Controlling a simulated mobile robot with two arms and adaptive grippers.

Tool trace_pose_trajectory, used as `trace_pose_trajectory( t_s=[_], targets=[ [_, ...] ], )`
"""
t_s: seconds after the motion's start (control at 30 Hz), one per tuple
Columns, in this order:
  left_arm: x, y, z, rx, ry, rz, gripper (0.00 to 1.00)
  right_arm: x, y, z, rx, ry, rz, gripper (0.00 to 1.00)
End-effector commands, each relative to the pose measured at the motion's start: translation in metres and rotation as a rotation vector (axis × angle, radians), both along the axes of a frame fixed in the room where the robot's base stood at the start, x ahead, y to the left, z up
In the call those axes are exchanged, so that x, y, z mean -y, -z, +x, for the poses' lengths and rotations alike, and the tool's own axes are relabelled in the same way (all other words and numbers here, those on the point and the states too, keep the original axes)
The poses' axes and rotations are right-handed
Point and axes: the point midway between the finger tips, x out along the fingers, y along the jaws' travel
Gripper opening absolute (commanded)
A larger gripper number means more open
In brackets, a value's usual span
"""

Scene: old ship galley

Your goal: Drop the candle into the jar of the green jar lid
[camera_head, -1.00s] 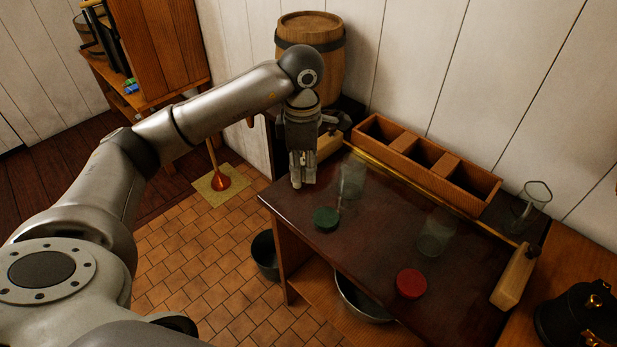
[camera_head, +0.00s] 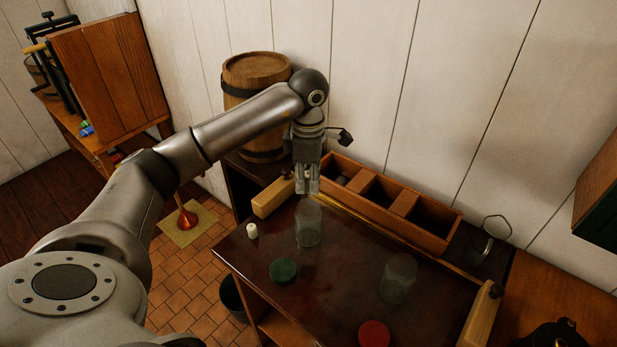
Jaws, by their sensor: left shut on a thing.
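My left gripper (camera_head: 307,190) points down, with its fingertips at or just behind the rim of the left glass jar (camera_head: 308,228). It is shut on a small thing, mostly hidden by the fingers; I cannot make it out. A short white cylinder (camera_head: 252,231), like a candle stub, stands on the table near its left edge, apart from the gripper. The left jar is clear, open and upright. The green jar lid (camera_head: 284,270) lies flat in front of it. A second clear jar (camera_head: 398,279) stands to the right, with a red lid (camera_head: 374,334) in front. My right gripper is out of view.
A wooden box (camera_head: 455,219) with three compartments stands along the back. A wooden block (camera_head: 272,197) is at the back left and another (camera_head: 481,318) at the right. A barrel (camera_head: 255,75) stands behind my arm. The table (camera_head: 335,285) is clear between the jars.

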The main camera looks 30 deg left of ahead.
Motion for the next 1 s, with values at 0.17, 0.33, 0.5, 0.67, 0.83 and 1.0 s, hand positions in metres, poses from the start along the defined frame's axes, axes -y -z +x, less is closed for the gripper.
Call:
trace_pose_trajectory(
  t_s=[0.17, 0.33, 0.5, 0.67, 0.83, 1.0],
  targets=[
    [0.0, 0.018, 0.0, 0.0, 0.0, 0.0, 0.05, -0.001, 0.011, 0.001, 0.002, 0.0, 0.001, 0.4],
    [0.0, 0.031, 0.0, 0.0, 0.0, -0.001, 0.05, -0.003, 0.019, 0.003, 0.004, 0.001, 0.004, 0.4],
    [0.0, 0.045, 0.0, 0.0, 0.0, -0.001, 0.05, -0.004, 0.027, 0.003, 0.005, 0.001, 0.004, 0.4],
    [0.0, 0.057, 0.0, 0.0, -0.001, 0.0, 0.05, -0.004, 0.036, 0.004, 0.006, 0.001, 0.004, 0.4],
    [0.0, 0.062, 0.0, 0.0, -0.001, 0.0, 0.05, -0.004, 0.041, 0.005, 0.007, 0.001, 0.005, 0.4],
    [0.0, 0.062, 0.0, 0.0, -0.001, -0.001, 0.05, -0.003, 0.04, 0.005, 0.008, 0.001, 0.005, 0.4]
  ],
)
